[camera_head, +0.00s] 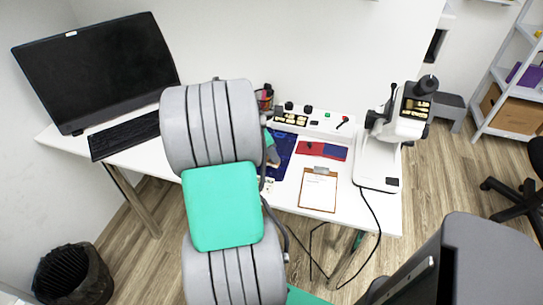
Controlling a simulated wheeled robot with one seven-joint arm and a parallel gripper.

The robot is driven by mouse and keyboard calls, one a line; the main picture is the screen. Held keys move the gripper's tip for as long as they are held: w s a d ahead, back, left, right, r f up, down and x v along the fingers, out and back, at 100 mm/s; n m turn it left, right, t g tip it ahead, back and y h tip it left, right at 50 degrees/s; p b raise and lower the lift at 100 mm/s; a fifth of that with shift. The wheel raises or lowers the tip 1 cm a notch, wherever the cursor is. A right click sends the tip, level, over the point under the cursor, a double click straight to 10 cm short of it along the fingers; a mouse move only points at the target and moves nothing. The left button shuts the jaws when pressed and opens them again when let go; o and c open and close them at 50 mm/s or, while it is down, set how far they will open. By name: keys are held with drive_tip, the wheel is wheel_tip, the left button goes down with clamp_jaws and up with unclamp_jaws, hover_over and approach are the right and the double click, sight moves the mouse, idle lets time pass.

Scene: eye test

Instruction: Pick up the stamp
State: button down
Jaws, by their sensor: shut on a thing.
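I cannot make out the stamp with certainty. Small dark-knobbed items (289,106) stand along the back of the white desk (340,215), too small to identify. My own large grey and green arm fills the middle of the view and covers part of the desk. A small grey and teal part shows at the arm's right edge, over a dark blue patterned sheet (284,165). My gripper's fingertips are hidden behind the arm, and so is whatever is between them.
A monitor (98,72) and keyboard (125,134) stand at left. A clipboard (319,192), a red and blue flat item (322,151), a white console (318,122) and a microscope (410,110) are at right. A bin (72,275) and shelf (500,70) stand off the desk.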

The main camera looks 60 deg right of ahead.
wheel_tip(320, 180, up, 2)
drive_tip(key=shift+r, duration=0.1)
drive_tip(key=a+r+p, duration=0.2)
drive_tip(key=a+r, duration=0.7)
drive_tip(key=a, duration=0.5)
drive_tip(key=shift+s+r, duration=0.2)
drive_tip(key=shift+s, duration=0.1)
